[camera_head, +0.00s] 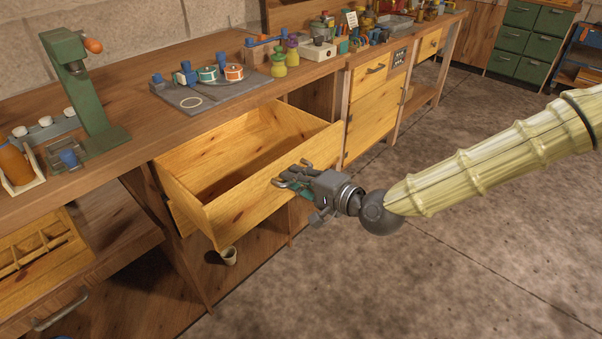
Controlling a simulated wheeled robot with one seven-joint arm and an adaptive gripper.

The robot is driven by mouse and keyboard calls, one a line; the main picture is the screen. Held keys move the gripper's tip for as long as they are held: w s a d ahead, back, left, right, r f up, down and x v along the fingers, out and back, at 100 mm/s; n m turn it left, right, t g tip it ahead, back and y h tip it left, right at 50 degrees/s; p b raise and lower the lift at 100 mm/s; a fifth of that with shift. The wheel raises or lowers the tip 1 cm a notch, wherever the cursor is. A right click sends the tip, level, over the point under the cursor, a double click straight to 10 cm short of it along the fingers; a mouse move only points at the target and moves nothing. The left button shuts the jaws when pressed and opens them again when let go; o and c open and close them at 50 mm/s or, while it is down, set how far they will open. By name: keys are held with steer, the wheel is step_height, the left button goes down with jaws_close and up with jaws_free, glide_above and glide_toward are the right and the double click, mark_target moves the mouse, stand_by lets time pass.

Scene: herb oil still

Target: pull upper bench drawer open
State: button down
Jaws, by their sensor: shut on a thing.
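The upper bench drawer (238,206) is a light wooden box in the middle of the bench front. It stands pulled far out, and its inside looks empty. My gripper (291,178) is at the drawer's front panel, with its fingers closed around the handle there. The handle is mostly hidden by the fingers. My arm reaches in from the right.
The wooden bench top (150,68) carries a green press (80,95), a grey tray (195,97) and several small bottles. Another drawer with a handle (60,310) is at lower left. The floor (430,260) at right is clear.

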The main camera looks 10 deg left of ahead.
steer(key=c, duration=1.5)
jaws_free()
steer(key=shift+s+d, duration=0.1)
steer(key=shift+d, duration=0.05)
steer(key=v, duration=1.1)
steer(key=shift+s+d, duration=0.2)
steer(key=shift+d, duration=0.15)
